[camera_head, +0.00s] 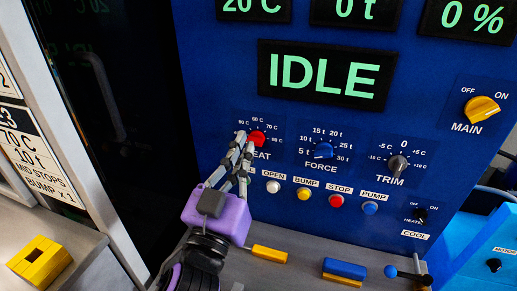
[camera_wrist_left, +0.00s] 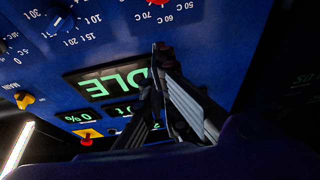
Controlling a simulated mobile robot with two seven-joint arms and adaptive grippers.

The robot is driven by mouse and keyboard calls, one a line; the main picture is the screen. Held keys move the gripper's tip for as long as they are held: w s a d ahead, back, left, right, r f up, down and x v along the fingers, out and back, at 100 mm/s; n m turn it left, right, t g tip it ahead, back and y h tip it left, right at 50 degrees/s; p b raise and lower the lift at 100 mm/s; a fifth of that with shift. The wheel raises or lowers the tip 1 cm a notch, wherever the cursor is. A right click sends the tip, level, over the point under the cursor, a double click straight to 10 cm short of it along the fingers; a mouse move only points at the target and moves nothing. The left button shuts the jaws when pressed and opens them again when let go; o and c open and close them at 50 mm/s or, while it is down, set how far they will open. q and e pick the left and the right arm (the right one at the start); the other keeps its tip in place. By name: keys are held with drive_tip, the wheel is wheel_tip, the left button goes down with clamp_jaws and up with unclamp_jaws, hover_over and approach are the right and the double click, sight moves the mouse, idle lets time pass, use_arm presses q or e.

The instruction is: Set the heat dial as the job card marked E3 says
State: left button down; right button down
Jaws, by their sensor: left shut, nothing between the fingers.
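The red heat dial (camera_head: 257,138) is on the blue panel, with temperature marks around it; I cannot tell where it points. My left gripper (camera_head: 243,143) is shut and empty, its fingertips at the dial's left edge; I cannot tell if they touch. They partly cover the HEAT label. In the left wrist view the fingers (camera_wrist_left: 163,52) lie below the red dial (camera_wrist_left: 157,2), cut by the top edge. A job card (camera_head: 32,155) at the left reads 70 C, 10 t, MID STOPS, BUMP X 1; its heading is cut, showing only a 3. My right gripper is out of view.
A row of buttons, including red STOP (camera_head: 336,201), sits below. The display (camera_head: 327,75) reads IDLE. Yellow and blue blocks (camera_head: 344,270) lie on the ledge.

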use_arm(q)
wheel_tip(320, 180, up, 3)
drive_tip(key=p, duration=0.2)
hover_over(256, 140)
drive_tip(key=s, duration=0.4)
wheel_tip(256, 140, down, 4)
drive_tip(key=shift+w+d+f+b, duration=0.1)
drive_tip(key=shift+d+b, duration=0.05)
drive_tip(key=shift+b, duration=0.4)
drive_tip(key=shift+w, duration=0.1)
